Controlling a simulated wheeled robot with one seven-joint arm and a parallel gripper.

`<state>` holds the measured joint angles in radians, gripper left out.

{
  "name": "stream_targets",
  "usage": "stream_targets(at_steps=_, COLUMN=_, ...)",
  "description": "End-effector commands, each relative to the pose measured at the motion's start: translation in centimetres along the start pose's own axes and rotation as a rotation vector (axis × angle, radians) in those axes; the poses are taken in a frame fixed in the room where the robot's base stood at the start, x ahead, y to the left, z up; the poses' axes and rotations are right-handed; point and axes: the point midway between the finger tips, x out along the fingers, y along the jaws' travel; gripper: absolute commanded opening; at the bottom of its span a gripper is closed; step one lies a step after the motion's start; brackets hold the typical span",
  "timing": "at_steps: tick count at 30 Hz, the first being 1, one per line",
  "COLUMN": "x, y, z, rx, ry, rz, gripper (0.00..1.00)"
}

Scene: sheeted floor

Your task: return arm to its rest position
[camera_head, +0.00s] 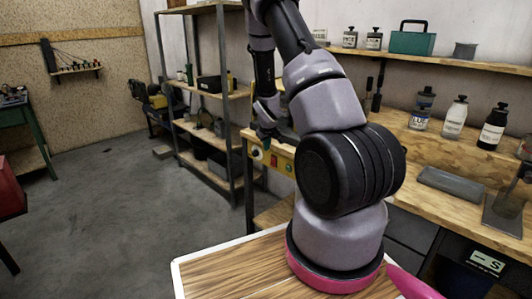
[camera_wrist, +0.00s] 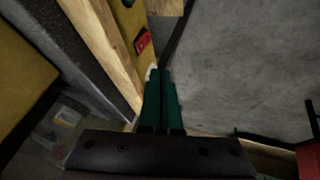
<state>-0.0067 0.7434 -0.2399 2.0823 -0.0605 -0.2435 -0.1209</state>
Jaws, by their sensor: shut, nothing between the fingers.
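My arm rises from its pink-ringed base at the right of the head view, bends over at the top of the picture and hangs down again behind. The fingertips are above or beside the bench edge; I cannot tell the exact gap.
A wooden workbench (camera_head: 456,152) with several bottles stands along the right wall. A metal shelf unit (camera_head: 222,108) stands behind my gripper. A green-legged table (camera_head: 35,135) and a red object (camera_head: 9,190) are at the left. The grey floor (camera_head: 110,215) between is clear.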

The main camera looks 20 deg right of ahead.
Motion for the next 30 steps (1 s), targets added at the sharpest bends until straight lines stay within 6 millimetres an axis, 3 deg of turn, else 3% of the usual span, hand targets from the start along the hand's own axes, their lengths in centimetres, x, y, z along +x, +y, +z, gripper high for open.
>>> stream_targets(at_steps=4, x=-1.0, y=0.0, z=0.0, rx=-0.001, ry=-0.001, rz=0.0, gripper=0.0)
stream_targets(at_steps=22, x=-1.6, y=0.1, z=-0.3, rx=0.008, ry=0.003, rz=-0.001, gripper=0.0)
stream_targets(at_steps=26, x=-4.8, y=0.3, z=-1.8, rx=0.06, ry=0.014, rz=-0.009, gripper=0.0)
stream_targets(at_steps=30, x=-11.3, y=0.5, z=-3.7, rx=0.16, ry=0.028, rz=-0.033, gripper=0.0)
